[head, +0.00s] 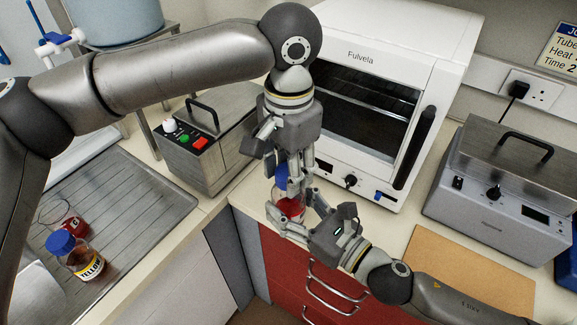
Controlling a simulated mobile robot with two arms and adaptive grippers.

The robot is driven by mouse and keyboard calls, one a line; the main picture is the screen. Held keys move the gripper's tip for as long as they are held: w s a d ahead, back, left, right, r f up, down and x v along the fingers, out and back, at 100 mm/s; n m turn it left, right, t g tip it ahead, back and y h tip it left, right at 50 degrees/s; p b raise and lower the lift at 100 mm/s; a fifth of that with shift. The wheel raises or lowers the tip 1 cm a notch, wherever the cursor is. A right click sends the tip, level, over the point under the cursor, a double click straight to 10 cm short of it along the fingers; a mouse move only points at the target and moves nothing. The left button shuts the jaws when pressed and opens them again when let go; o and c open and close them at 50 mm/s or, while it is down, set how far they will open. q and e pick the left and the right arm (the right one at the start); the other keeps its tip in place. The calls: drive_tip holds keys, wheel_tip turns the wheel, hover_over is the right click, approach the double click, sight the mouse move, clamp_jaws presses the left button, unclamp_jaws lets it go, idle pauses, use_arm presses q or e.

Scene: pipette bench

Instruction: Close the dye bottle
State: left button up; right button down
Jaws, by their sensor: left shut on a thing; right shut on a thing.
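The dye bottle (291,208) holds red liquid and stands about upright near the front edge of the bench, in front of the white oven. Its blue cap (281,178) shows between the fingers of my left gripper (288,173), which reaches down from above and is shut on it. My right gripper (297,213) comes in from the lower right and is shut on the bottle's body. The fingers hide much of the bottle and cap, so I cannot tell how the cap sits on the neck.
A metal device with buttons (205,150) is left, the oven (372,60) behind, a grey bath (500,200) right. A brown board (440,262) lies in front.

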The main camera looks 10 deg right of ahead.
use_arm(q)
drive_tip(key=m, duration=1)
drive_tip(key=shift+w, duration=0.1)
drive_tip(key=m, duration=1.7)
drive_tip(key=shift+w, duration=0.1)
drive_tip(key=m, duration=0.8)
drive_tip(key=shift+m, duration=0.3)
drive_tip(key=m, duration=0.4)
drive_tip(key=shift+d, duration=0.1)
